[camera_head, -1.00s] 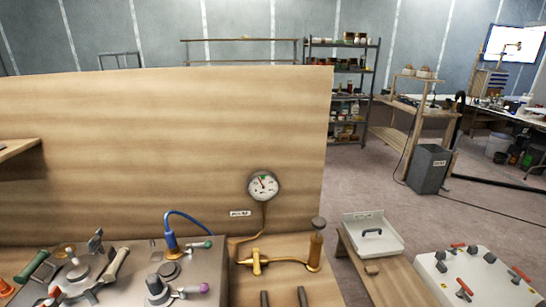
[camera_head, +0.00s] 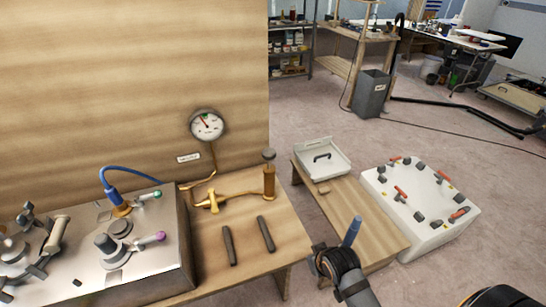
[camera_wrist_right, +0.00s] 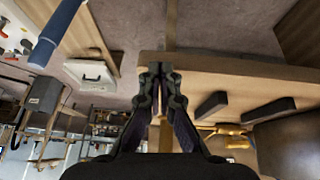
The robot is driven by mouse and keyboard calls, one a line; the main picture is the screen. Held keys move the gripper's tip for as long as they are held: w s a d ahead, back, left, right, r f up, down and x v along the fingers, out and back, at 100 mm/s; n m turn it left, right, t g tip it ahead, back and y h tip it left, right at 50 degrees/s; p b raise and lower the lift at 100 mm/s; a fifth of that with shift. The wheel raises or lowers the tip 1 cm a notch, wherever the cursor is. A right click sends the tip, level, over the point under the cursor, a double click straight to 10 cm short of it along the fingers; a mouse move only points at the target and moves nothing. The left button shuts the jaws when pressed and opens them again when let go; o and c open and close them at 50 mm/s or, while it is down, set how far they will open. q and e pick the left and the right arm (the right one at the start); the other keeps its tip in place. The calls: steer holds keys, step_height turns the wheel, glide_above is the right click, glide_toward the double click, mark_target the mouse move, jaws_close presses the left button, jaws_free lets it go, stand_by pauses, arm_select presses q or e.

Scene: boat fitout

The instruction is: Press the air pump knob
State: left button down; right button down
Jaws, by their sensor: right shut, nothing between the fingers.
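The air pump (camera_head: 268,180) is an upright brass cylinder with a grey round knob (camera_head: 268,155) on top. It stands at the right end of the wooden bench in the head view, and its knob is raised. A brass pipe joins it to a brass valve (camera_head: 211,202). My right gripper (camera_head: 318,262) is low and to the right of the pump, apart from it. In the wrist view the right gripper (camera_wrist_right: 160,68) is shut and empty. The knob cannot be made out there; the fingers cover much of that area. My left gripper is not in view.
A round gauge (camera_head: 207,125) hangs on the wooden panel. Two dark handles (camera_head: 248,240) lie on the bench. A white tray (camera_head: 323,158) and a white control box (camera_head: 415,208) are to the right. A blue rod (camera_head: 352,232) shows beside my right gripper.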

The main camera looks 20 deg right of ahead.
steer(key=w+a+r+t, duration=0.1)
steer(key=w+r+t, duration=0.3)
steer(key=r, duration=0.4)
steer(key=w+a+r+m+t, duration=0.1)
steer(key=w+r+t, duration=0.3)
steer(key=w+r, duration=0.3)
steer(key=w+a+r+t+y, duration=0.1)
steer(key=w+r+t, duration=0.3)
steer(key=r, duration=0.6)
steer(key=shift+w+r, duration=0.2)
steer(key=shift+w, duration=0.45)
steer(key=p, duration=0.2)
glide_above(269, 154)
steer(key=s+d, duration=0.1)
steer(key=s, duration=0.2)
steer(key=shift+m, duration=0.3)
steer(key=shift+w+a+f, duration=0.1)
steer(key=shift+w+f, duration=0.1)
steer(key=shift+f, duration=0.5)
steer(key=shift+w+a+f, duration=0.1)
steer(key=shift+w+f, duration=0.1)
steer(key=shift+f, duration=0.5)
steer(key=shift+w+f, duration=0.2)
steer(key=shift+f, duration=0.5)
